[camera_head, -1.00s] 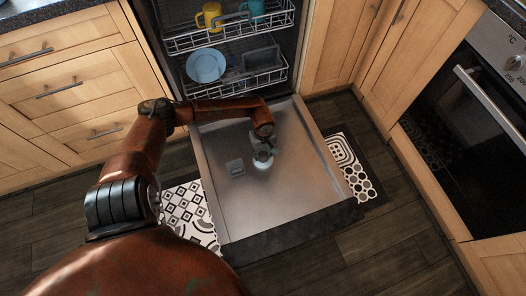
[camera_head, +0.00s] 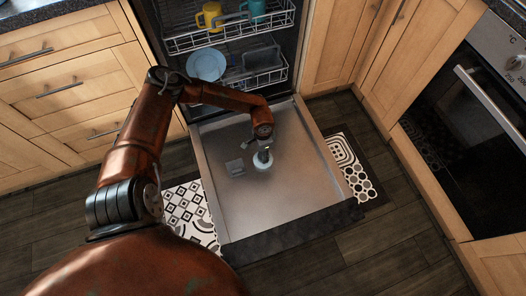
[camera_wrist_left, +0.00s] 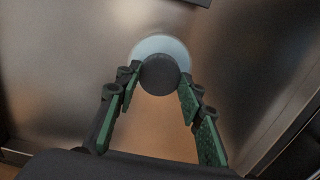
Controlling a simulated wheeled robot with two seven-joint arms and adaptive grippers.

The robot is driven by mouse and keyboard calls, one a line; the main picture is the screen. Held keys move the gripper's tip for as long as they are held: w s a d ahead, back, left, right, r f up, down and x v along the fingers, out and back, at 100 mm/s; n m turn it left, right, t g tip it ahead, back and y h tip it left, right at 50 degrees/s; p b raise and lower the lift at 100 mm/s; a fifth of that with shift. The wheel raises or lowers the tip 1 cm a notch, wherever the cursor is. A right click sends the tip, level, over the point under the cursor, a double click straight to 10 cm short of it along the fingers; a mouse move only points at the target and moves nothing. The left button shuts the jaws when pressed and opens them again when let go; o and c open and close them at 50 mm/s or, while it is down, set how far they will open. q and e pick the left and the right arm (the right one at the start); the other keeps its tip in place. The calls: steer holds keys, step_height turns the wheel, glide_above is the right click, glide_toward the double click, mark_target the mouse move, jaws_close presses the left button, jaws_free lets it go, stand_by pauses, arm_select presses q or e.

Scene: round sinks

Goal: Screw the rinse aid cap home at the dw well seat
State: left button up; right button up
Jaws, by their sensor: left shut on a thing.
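My left gripper (camera_head: 265,149) reaches down over the open dishwasher door. In the left wrist view its green-padded fingers (camera_wrist_left: 159,83) are shut on a dark round cap (camera_wrist_left: 160,73). Just behind the cap is a pale round ring, the well seat (camera_wrist_left: 150,46), partly hidden by the cap. In the head view the pale seat (camera_head: 262,165) shows on the door's inner face right below the gripper. I cannot tell whether the cap touches the seat. My right gripper is not in view.
The steel inner door (camera_head: 290,205) lies open, with a small square grey fitting (camera_head: 235,167) left of the seat. Racks with a blue plate (camera_head: 206,64), a yellow mug (camera_head: 209,15) and a teal cup (camera_head: 255,8) stand behind. An oven (camera_head: 480,140) is at the right.

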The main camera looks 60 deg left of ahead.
arm_select(q)
steer(key=o, duration=1.3)
steer(key=shift+c, duration=0.4)
steer(key=shift+c, duration=1.3)
